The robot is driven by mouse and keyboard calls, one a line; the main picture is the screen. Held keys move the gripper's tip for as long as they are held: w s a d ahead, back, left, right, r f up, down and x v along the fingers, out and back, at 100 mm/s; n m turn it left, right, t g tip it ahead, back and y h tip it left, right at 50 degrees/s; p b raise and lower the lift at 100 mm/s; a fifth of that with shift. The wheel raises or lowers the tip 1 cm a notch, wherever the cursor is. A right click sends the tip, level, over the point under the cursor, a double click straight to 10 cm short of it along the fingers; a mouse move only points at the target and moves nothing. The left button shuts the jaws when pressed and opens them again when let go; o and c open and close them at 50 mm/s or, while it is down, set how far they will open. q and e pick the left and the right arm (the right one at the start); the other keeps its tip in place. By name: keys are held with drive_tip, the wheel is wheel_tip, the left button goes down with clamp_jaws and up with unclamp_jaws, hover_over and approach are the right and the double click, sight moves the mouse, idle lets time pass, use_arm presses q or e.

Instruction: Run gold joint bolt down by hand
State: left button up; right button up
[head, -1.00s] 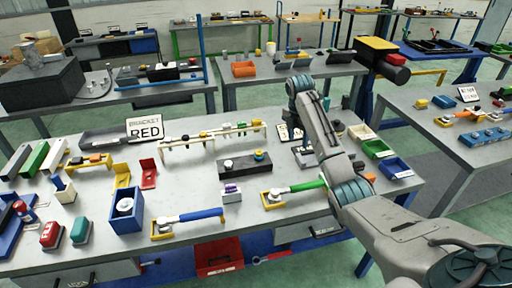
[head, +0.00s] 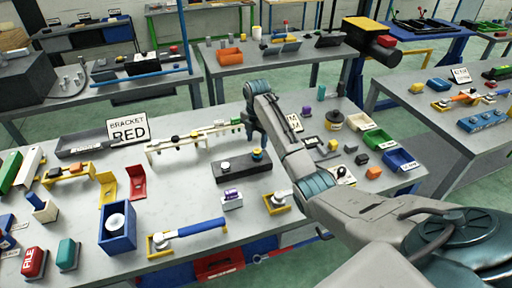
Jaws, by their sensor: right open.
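A dark block (head: 236,171) lies on the main bench with a pale round part (head: 225,166) on its left and a gold part with a blue top (head: 258,155) on its right. The gold part may be the joint bolt; it is too small to be sure. A cream chassis-like rail (head: 180,147) with several small gold, white and dark fittings stands behind the block. My right gripper (head: 257,141) points down, open, just above and behind the gold part by the rail's right end. I cannot tell whether it touches either. My left gripper is out of view.
A blue-handled tool (head: 203,227) and a purple-topped block (head: 232,198) lie in front. The "BRACKET RED" sign (head: 127,130) and a blue box (head: 117,228) are at left. Green (head: 379,142) and blue (head: 402,160) bins stand at right. My right arm hides part of the bench.

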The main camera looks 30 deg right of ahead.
sight(256, 151)
drive_tip(key=f, duration=0.3)
drive_tip(key=shift+w+f+p, duration=0.1)
drive_tip(key=shift+w+p, duration=0.1)
drive_tip(key=shift+p, duration=0.2)
drive_tip(key=shift+f, duration=0.95)
drive_tip(key=c, duration=0.4)
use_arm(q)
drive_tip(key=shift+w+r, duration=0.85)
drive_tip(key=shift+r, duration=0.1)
use_arm(e)
drive_tip(key=c, duration=0.6)
